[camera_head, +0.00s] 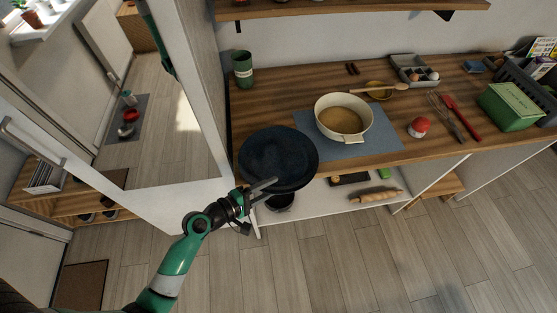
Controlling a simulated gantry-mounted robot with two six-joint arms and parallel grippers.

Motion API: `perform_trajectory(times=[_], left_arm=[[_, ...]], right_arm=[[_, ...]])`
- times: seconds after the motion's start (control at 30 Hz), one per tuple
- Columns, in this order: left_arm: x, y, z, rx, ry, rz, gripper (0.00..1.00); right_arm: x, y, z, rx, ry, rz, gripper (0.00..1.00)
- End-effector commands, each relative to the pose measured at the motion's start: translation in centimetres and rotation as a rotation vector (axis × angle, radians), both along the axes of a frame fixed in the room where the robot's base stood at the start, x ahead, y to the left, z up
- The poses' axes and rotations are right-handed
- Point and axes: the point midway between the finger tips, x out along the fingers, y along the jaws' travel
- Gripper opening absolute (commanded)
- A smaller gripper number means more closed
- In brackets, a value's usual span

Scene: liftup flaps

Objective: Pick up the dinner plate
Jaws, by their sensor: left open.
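The dinner plate (278,156) is dark blue-black and round. It shows at the left front of the wooden counter (300,102), and its near edge reaches past the counter's front. My right gripper is not in view.
A cream pot (343,117) stands on a blue mat (386,142) right of the plate. A green cup (243,68) stands behind it. A shelf below holds a rolling pin (375,196) and a dark pot (280,202). A wall stands left; the floor (350,255) is clear.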

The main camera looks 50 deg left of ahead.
Motion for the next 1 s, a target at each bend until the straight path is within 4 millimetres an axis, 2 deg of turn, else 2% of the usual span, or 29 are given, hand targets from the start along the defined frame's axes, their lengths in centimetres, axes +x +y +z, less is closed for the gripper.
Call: perform_trajectory(times=[0.17,0.4,1.0], left_arm=[[-0.02,0.02,0.03,0.0,0.0,0.001,0.44],[-0.04,0.02,0.03,0.0,0.0,0.001,0.0],[-0.05,0.04,0.06,0.0,-0.001,0.001,0.0]], right_arm=[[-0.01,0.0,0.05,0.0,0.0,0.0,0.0],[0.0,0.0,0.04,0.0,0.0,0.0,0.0],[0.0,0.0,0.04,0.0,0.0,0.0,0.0]])
